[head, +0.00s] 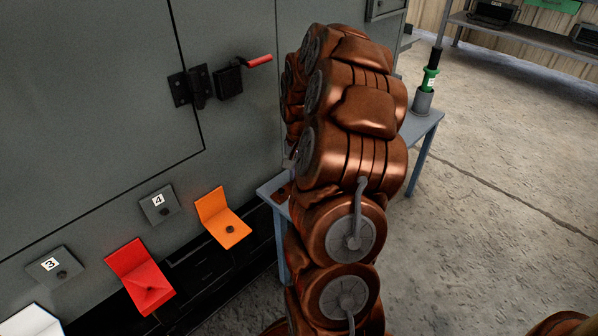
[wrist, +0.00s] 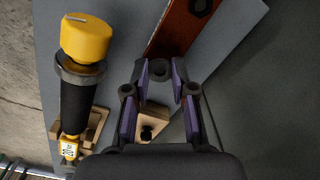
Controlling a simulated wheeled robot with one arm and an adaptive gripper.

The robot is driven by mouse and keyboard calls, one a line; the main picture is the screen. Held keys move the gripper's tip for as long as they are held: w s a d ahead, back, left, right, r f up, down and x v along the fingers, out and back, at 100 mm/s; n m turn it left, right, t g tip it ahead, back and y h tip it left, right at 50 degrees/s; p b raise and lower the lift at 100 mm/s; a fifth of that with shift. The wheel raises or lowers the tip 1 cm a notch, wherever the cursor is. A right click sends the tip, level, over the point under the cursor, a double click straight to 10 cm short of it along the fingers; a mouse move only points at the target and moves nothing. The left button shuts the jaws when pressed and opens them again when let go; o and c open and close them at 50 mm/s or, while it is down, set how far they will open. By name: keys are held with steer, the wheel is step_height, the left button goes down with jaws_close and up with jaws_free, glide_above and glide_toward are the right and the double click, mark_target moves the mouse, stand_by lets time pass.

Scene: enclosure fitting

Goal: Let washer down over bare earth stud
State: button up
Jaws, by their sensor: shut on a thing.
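My gripper (wrist: 160,72) shows in the wrist view, its purple-padded fingers closed on a small dark grey piece, which appears to be the washer (wrist: 158,68). The washer is small and partly covered by the fingers, so its hole is hard to make out. In the head view my copper-coloured arm hides the gripper and the washer. I cannot make out the bare earth stud for sure in either view. Below the fingers in the wrist view is a light wooden block (wrist: 155,117) with a black piece (wrist: 147,132) on it.
A yellow-topped tool (wrist: 86,38) with a black handle stands left of the gripper. A reddish-brown bar (wrist: 180,30) lies beyond the fingertips. In the head view, a green tool (head: 430,78) stands in a grey holder on the blue bench (head: 425,125). A grey cabinet (head: 90,90) fills the left.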

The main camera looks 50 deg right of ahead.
steer(key=shift+f, duration=0.25)
stand_by(0.3)
steer(key=o, duration=0.8)
steer(key=shift+r, duration=0.1)
step_height(320, 180, up, 12)
stand_by(0.4)
steer(key=shift+s, duration=0.1)
